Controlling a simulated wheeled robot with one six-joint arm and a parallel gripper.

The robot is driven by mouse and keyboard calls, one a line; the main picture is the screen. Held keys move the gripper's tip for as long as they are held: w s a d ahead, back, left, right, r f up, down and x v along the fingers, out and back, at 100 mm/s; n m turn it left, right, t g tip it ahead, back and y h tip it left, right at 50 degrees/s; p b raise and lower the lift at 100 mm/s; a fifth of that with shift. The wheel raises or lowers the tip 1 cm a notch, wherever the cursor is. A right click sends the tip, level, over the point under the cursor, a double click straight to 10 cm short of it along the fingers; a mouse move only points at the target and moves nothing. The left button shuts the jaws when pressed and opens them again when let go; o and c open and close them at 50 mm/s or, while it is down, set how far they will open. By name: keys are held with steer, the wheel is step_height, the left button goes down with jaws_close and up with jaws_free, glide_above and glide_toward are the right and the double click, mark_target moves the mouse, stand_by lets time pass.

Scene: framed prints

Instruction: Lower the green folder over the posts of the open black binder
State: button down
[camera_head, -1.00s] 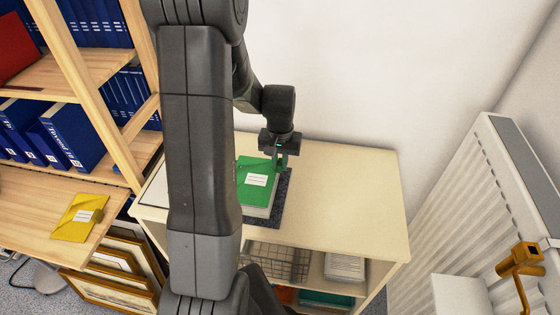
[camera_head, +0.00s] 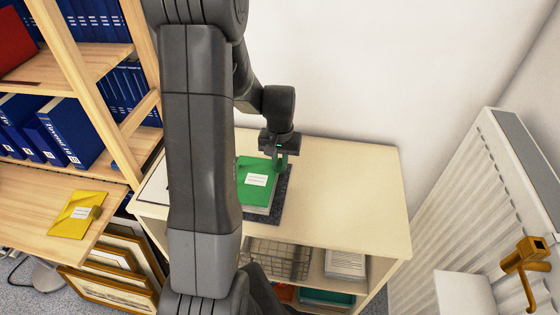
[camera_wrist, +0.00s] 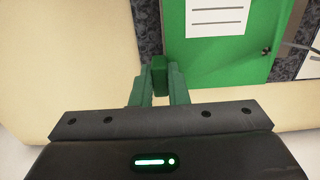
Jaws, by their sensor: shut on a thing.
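The green folder (camera_head: 256,173) with a white label lies flat at the back left of the low cabinet top, over a pale stack and a dark speckled cover. That cover (camera_head: 282,198), seemingly the black binder, shows along the folder's right edge. In the wrist view the folder (camera_wrist: 225,65) is at upper right, with the speckled cover (camera_wrist: 149,25) beside it. My gripper (camera_head: 281,163) is at the folder's right edge. Its fingers (camera_wrist: 160,85) are shut on a small dark green block, seemingly a tab of the folder. The posts are hidden; I cannot tell whether they pass through the folder.
The cabinet top (camera_head: 345,200) is clear to the right. A wall stands close behind, and a radiator (camera_head: 515,200) is at the right. A yellow folder (camera_head: 78,214) lies on the wooden shelf at left. My arm covers the cabinet's left part.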

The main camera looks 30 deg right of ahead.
steer(key=shift+f+b, duration=0.4)
steer(key=shift+f, duration=0.2)
steer(key=c, duration=1.3)
jaws_free()
steer(key=shift+c, duration=0.2)
steer(key=shift+r, duration=0.1)
steer(key=shift+r+p, duration=2.5)
steer(key=shift+r, duration=0.95)
steer(key=shift+f, duration=0.15)
steer(key=shift+f+b, duration=2.55)
steer(key=shift+f, duration=0.9)
